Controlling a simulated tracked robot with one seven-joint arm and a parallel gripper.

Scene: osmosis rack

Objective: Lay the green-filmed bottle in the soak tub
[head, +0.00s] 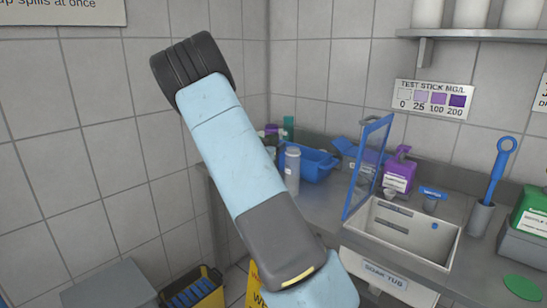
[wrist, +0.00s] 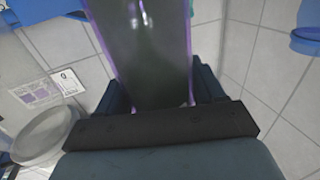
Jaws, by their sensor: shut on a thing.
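In the wrist view my gripper (wrist: 158,92) is shut on a see-through bottle (wrist: 155,55) with a murky, dark green-grey film and purplish edges. The bottle runs up out of the top of the picture, so its far end is hidden. In the head view my arm crosses the middle, and neither the gripper nor the held bottle can be made out. The soak tub (head: 450,246) is a pale open basin on the counter at the right, with its name on the front. Small dark and blue items show inside it.
A blue upright frame (head: 350,198) stands at the tub's left edge. A purple jug (head: 398,178) is behind the tub. A grey bottle (head: 292,172) and a blue bin (head: 318,164) stand left of it. A blue-handled brush (head: 497,170) stands right. A clear labelled container (wrist: 30,85) is in the wrist view.

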